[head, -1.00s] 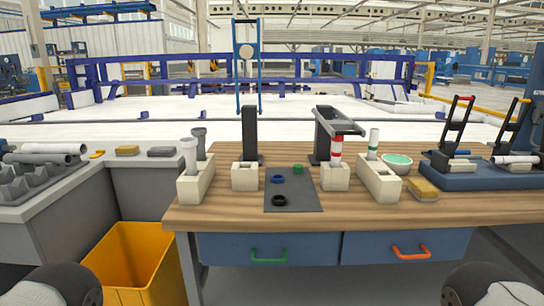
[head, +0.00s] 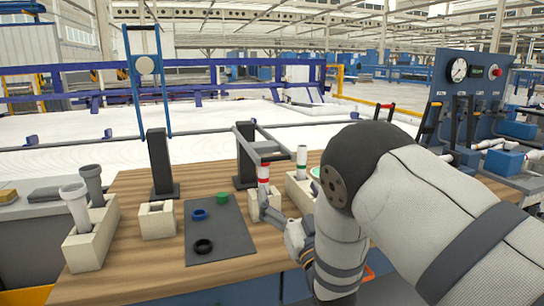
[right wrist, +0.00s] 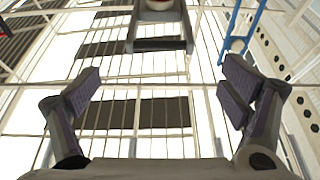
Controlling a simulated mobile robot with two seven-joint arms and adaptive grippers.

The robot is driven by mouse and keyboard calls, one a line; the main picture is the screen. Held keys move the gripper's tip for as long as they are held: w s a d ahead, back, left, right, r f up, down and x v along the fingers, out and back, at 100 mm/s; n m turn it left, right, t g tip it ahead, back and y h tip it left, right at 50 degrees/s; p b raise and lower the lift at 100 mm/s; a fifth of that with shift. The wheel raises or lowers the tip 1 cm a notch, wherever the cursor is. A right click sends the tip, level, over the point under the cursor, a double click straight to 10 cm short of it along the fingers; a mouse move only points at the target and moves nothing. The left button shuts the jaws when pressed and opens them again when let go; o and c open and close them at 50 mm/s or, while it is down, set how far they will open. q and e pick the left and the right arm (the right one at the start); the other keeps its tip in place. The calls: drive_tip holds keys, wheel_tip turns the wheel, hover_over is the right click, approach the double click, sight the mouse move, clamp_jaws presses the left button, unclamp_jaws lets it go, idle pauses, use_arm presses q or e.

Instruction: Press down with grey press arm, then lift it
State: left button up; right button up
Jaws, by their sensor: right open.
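The grey press arm (head: 284,156) reaches out from a dark post (head: 245,160) above a white pipe with red bands (head: 263,173), which stands in a pale block (head: 258,199). My right gripper (head: 268,207) is open and empty, low in front of the press, beside the pipe. In the right wrist view, the open fingers (right wrist: 160,92) are spread wide, with the press arm's grey bar (right wrist: 160,44) ahead of them and apart from them. Part of the press and block is hidden behind my right arm and gripper. My left gripper is not in view.
A dark mat (head: 216,232) carries blue, green and black rings. A second dark post (head: 160,165) and an empty pale block (head: 157,220) stand to the left. Grey pipes (head: 76,207) stand in a left block. A green-banded pipe (head: 301,160) stands to the right.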

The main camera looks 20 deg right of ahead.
sight(275, 159)
drive_tip(key=b+x, duration=0.1)
drive_tip(key=x, duration=0.9)
drive_tip(key=shift+w+f, duration=0.1)
drive_tip(key=shift+f, duration=0.05)
drive_tip(key=shift+w+r, duration=0.25)
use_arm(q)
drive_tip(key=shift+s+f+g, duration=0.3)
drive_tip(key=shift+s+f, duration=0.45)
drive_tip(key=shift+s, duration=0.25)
use_arm(e)
drive_tip(key=shift+c, duration=0.6)
